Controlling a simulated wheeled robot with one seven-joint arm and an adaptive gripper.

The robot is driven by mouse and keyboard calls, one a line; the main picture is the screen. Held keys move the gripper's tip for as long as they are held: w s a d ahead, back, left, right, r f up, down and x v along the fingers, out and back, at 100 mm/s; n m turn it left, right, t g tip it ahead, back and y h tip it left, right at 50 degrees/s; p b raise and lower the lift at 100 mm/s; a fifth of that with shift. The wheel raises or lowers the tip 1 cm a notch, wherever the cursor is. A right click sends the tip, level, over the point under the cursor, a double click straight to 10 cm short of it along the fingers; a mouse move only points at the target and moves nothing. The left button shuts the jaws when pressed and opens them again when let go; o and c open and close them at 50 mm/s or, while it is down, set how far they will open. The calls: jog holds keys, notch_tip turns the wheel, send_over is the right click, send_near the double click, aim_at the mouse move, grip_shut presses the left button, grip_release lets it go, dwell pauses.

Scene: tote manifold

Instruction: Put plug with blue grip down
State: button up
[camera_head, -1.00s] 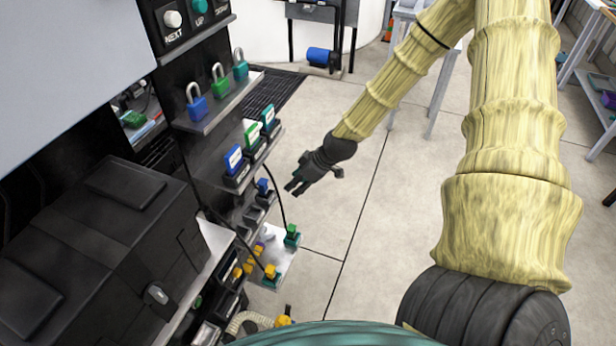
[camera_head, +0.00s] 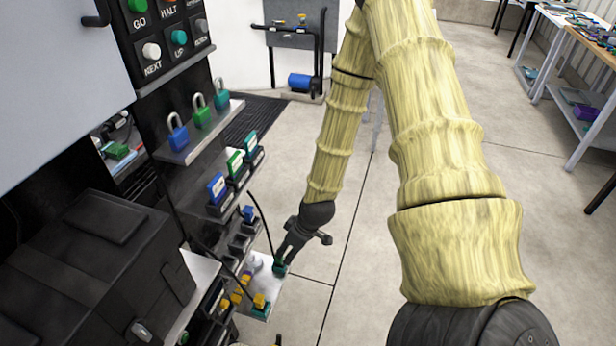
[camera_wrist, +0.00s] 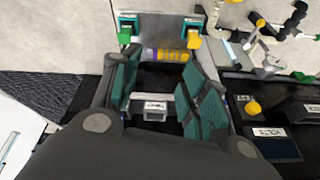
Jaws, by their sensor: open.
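The plug with the blue grip (camera_head: 248,212) stands upright at a dark socket block on the rack, below the row of coloured tags, in the head view. I cannot tell how deep it sits, and I cannot make it out in the wrist view. My gripper (camera_head: 282,258) is lower and to its right, apart from it, over the small white shelf (camera_head: 262,285). In the wrist view my gripper (camera_wrist: 160,72) is open, with teal pads apart and nothing held. A grey-fronted block (camera_wrist: 155,110) shows between the fingers, below them.
A green plug (camera_wrist: 124,36) and a yellow plug (camera_wrist: 193,40) stand beyond my fingertips. A yellow and purple cylinder (camera_wrist: 165,54) lies between them. Black cables hang near the shelf. Padlocks (camera_head: 200,115) and tags (camera_head: 235,163) line the rack above. Open floor lies to the right.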

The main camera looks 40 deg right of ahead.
jog(key=s+a+f+m+g, duration=0.1)
jog(key=s+a+f, duration=0.2)
jog(key=s, duration=0.4)
jog(key=s+a+f+m+g+h, duration=0.1)
jog(key=s+a+f, duration=0.3)
jog(key=s, duration=0.4)
jog(key=s+a+f+m+g+h, duration=0.1)
jog(key=s+a+f, duration=0.3)
jog(key=s+a, duration=0.2)
jog(key=shift+s+m+g, duration=0.3)
jog(key=shift+s+m, duration=0.1)
jog(key=shift+s, duration=0.35)
